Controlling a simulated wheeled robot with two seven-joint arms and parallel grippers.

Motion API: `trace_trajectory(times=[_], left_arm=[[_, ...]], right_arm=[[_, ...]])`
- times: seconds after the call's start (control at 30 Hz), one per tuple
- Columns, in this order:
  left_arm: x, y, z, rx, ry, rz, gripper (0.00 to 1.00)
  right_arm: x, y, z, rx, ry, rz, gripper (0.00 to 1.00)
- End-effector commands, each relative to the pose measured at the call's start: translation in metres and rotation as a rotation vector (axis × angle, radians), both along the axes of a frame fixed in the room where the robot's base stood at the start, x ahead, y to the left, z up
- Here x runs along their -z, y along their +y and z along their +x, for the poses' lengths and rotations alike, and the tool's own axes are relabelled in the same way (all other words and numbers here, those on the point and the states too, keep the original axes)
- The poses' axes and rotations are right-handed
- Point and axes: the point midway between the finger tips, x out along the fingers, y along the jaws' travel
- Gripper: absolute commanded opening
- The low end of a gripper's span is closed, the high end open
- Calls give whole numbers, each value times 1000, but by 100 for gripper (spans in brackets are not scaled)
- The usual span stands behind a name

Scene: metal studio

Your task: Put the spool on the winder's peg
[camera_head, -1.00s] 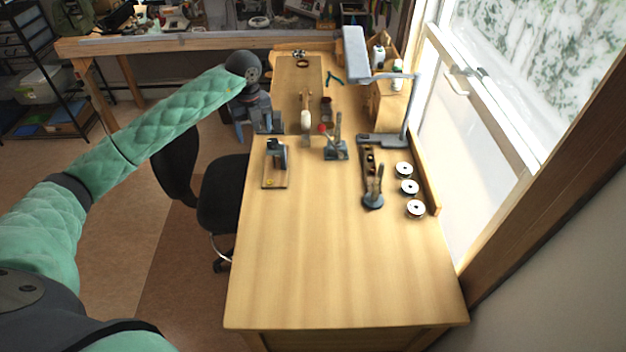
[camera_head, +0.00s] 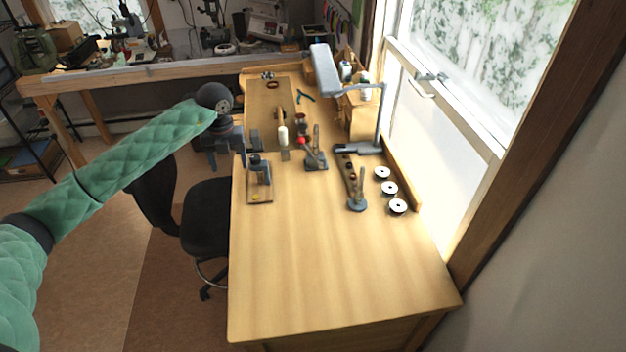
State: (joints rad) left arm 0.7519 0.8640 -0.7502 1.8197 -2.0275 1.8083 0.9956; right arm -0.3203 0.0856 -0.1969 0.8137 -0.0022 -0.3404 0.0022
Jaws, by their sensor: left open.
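My left gripper (camera_head: 251,147) is open over the desk's left edge, pointing right, with nothing seen between its jaws. Just right of it stands a small upright piece with a white, spool-like body (camera_head: 283,136) on a grey foot, apart from the jaws. Just below the gripper in the picture is a small dark device on a wooden base (camera_head: 260,186). A red-knobbed device with an upright post (camera_head: 315,160) stands farther right. I cannot tell for sure which is the winder, and no peg is clear. My right gripper is out of view.
Three white discs (camera_head: 389,188) lie in a row near the desk's right edge. A dark round-based stand (camera_head: 357,203) is left of them. A grey lamp (camera_head: 378,120) stands behind. The desk's front half (camera_head: 330,265) is clear. A black chair (camera_head: 207,215) is at left.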

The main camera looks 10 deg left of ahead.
Motion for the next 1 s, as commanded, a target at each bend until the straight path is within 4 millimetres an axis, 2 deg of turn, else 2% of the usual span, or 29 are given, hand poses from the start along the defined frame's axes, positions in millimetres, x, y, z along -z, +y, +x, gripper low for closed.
trace_trajectory(times=[1.0], left_arm=[[-4, -65, -5, 1043, -2, -1, 68]], right_arm=[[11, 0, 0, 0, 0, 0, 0]])
